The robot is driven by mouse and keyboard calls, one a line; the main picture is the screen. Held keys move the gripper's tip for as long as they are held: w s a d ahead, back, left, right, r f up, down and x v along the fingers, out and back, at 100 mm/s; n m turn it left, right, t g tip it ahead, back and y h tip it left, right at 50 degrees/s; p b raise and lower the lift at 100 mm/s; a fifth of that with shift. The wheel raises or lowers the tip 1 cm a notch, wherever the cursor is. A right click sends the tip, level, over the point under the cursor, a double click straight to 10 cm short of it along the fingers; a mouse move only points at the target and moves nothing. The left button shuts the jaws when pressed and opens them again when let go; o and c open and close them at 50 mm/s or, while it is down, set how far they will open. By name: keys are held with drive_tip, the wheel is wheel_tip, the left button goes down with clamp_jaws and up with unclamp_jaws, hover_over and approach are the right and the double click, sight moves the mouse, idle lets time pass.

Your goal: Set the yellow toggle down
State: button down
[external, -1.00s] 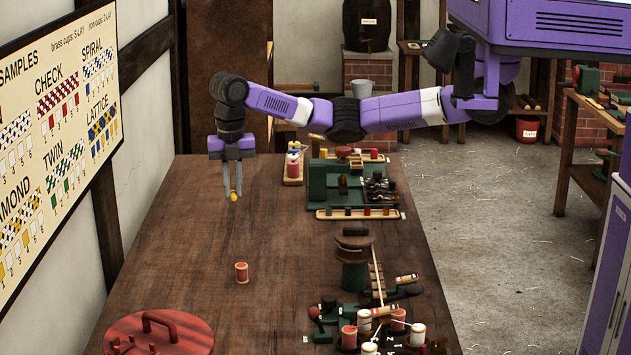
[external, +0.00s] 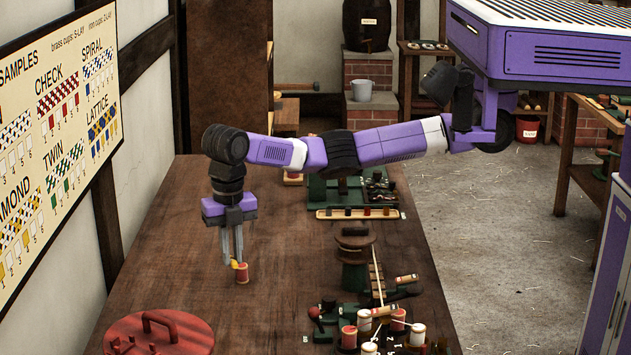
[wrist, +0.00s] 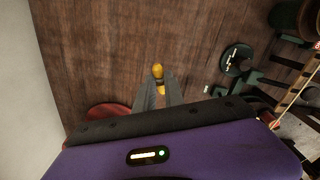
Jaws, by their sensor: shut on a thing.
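The yellow toggle (external: 234,264) is small and held between the fingertips of my gripper (external: 233,262), which points down over the left part of the brown table. In the wrist view the toggle (wrist: 158,72) sticks out past the tips of my gripper (wrist: 159,88), which is shut on it. I cannot tell whether toggle and spool touch. The spool is not clearly seen in the wrist view.
A round red lid with a handle (external: 160,334) lies at the table's near left. A green machine with several red and white bobbins (external: 366,325) stands at the near right, a dark reel (external: 355,256) behind it. The bare wooden table (external: 170,235) is clear to the left.

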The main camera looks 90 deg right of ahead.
sight(237, 320)
wheel_tip(237, 320, down, 14)
drive_tip(key=shift+d+f+b, duration=0.1)
drive_tip(key=shift+f+b, duration=0.05)
drive_tip(key=shift+b, duration=0.2)
drive_tip(key=shift+f, duration=0.1)
drive_tip(key=c, duration=1.4)
unclamp_jaws()
drive_tip(key=shift+c, duration=0.2)
wheel_tip(237, 320, up, 12)
drive_tip(key=shift+r+p, duration=0.1)
drive_tip(key=shift+p, duration=0.25)
